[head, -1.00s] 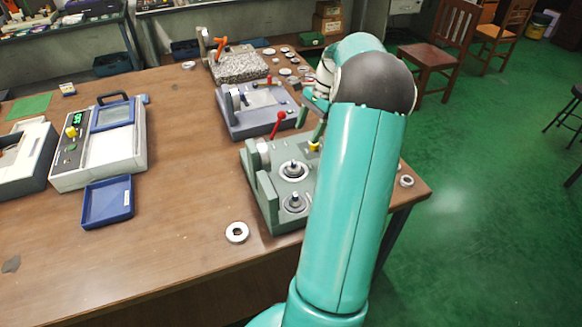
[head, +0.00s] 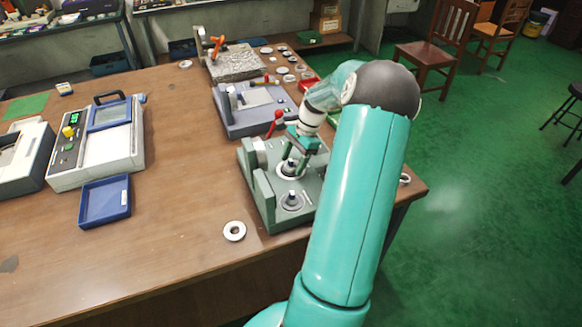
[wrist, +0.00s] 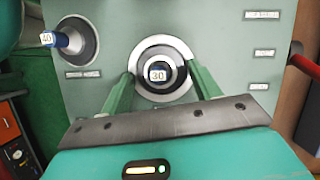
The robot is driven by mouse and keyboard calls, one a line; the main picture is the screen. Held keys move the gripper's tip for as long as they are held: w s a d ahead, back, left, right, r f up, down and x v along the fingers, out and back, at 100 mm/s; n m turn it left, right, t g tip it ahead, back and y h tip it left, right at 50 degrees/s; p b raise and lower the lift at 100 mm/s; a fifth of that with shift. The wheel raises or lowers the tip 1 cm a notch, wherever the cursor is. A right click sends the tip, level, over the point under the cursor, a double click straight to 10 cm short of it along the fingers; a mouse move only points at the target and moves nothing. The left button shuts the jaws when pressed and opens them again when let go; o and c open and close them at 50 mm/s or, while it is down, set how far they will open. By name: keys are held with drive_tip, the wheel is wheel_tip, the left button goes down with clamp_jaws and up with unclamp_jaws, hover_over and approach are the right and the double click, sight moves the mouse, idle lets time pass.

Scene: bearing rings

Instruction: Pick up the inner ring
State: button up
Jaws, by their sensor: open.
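The green fixture (head: 262,190) has two short posts, each inside a round seat. In the wrist view the post marked 30 (wrist: 158,75) stands within a bright silver ring (wrist: 161,41); I cannot tell whether this is a loose ring or part of the seat. The post marked 40 (wrist: 62,40) is at upper left. My gripper (wrist: 161,74) is open, its two green fingers on either side of the 30 post, over the silver ring. In the head view my gripper (head: 295,166) is at the farther post. A loose pale ring (head: 234,231) lies on the table.
A red-knobbed lever (head: 277,120) rises from the fixture. A blue-grey fixture (head: 250,110) stands behind it. A blue tray (head: 105,203) and a gauge box (head: 110,140) are at left. Another ring (head: 404,179) lies near the table's right edge.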

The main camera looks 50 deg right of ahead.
drive_tip(key=c, duration=1.2)
drive_tip(key=shift+o, duration=0.2)
